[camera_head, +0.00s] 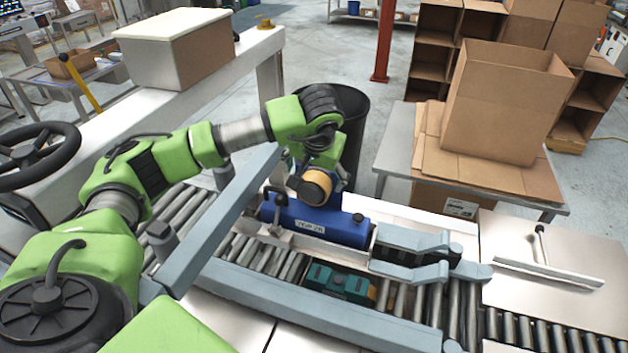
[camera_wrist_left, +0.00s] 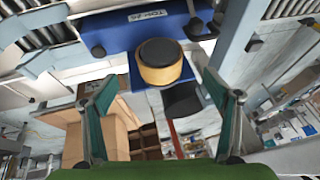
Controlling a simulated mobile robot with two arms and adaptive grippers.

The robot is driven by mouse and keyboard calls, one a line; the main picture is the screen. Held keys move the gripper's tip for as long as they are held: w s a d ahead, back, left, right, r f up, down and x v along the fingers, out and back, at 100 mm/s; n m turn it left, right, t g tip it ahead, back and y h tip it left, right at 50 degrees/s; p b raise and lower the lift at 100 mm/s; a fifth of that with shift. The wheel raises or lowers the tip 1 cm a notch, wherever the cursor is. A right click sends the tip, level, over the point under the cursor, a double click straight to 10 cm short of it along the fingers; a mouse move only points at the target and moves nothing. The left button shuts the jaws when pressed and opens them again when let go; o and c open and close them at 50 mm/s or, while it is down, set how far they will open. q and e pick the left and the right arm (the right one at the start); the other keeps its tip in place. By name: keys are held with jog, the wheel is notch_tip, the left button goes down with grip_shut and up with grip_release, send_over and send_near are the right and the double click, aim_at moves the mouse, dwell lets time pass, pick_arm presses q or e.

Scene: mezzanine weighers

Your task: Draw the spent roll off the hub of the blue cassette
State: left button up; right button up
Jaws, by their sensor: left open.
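The blue cassette (camera_head: 345,228) with a white label lies along the roller conveyor, and it crosses the top of the left wrist view (camera_wrist_left: 115,35). The spent roll (camera_head: 317,186), tan with a dark end face, sits on the cassette's far side in the head view. It also shows in the left wrist view (camera_wrist_left: 162,70), in front of a blue plate. The hub is hidden by the roll. My left gripper (camera_wrist_left: 158,80) is open, its two green fingers apart on either side of the roll. My right gripper is not in view.
A teal unit (camera_head: 338,283) sits on the rollers before the cassette. A grey forked fixture (camera_head: 412,258) is to its right. A grey bar (camera_head: 225,215) slants up at left. A black bin (camera_head: 345,120) stands behind. Cardboard boxes (camera_head: 500,105) are on a table at right.

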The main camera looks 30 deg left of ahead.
aim_at(314, 184)
pick_arm(q)
jog(key=p+x, duration=0.1)
jog(key=x, duration=0.3)
jog(key=shift+w+a, duration=0.1)
jog(key=shift+w, duration=0.1)
jog(key=p+x, duration=0.1)
jog(key=x, duration=0.3)
jog(key=shift+w+p, duration=0.25)
jog(key=shift+p, duration=0.05)
jog(key=shift+f, duration=0.4)
jog(key=shift+w+a+f, duration=0.1)
jog(key=shift+w+f, duration=0.05)
jog(key=shift+f, duration=0.3)
jog(key=c, duration=1.2)
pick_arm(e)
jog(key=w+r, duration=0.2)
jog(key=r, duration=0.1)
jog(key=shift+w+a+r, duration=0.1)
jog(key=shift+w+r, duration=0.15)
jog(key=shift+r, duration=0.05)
pick_arm(q)
jog(key=shift+r, duration=0.3)
